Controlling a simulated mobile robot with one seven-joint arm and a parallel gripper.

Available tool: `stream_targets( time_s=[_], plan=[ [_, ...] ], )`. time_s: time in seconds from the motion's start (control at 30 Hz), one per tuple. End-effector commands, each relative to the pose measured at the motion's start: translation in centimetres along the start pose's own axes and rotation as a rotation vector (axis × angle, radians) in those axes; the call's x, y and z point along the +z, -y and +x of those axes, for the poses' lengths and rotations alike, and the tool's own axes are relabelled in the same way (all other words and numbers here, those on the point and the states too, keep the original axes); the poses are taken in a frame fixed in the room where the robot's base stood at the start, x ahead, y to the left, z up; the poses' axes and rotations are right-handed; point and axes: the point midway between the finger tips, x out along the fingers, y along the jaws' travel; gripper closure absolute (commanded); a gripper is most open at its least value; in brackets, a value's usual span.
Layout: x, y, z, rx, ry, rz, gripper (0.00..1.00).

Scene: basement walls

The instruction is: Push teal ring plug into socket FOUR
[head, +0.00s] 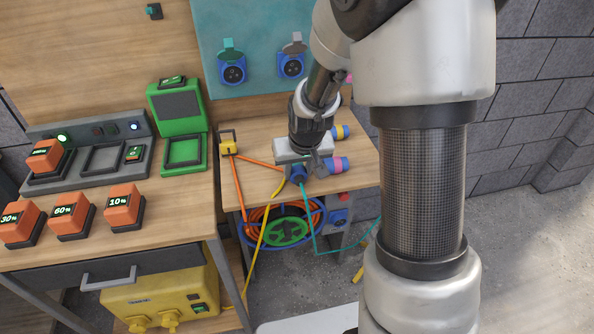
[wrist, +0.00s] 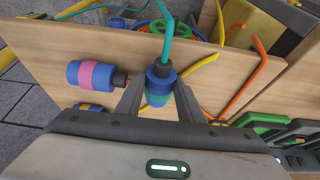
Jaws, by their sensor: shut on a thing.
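The teal ring plug (wrist: 157,86) is a blue cylinder with a teal band and a teal cable. In the wrist view it sits between the two fingers of my gripper (wrist: 158,92), which is shut on it. In the head view my gripper (head: 303,165) is low over the small wooden table, with the blue plug body (head: 297,173) at its tip. Blue sockets with raised covers, one teal-covered (head: 233,71) and one grey-covered (head: 292,66), are on the teal wall panel (head: 262,25). I cannot read a label for socket FOUR; my arm hides part of the panel.
A pink-banded plug (head: 334,165) and a yellow-banded plug (head: 341,132) lie right of my gripper. A cable reel (head: 284,231) sits below. A workbench with a green charger (head: 178,108) is left.

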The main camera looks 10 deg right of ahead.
Motion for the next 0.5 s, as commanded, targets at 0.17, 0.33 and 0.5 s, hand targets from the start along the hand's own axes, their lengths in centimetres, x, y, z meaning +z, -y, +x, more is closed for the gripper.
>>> stream_targets(
  time_s=[0.17, 0.33, 0.5],
  plan=[
    [-0.4, 0.0, -0.8, 0.000, -0.003, 0.000, 0.89],
    [-1.7, 0.0, -3.8, 0.000, -0.006, 0.000, 0.89],
    [-3.0, 0.0, -6.9, 0.000, -0.005, 0.000, 0.89]
  ],
)
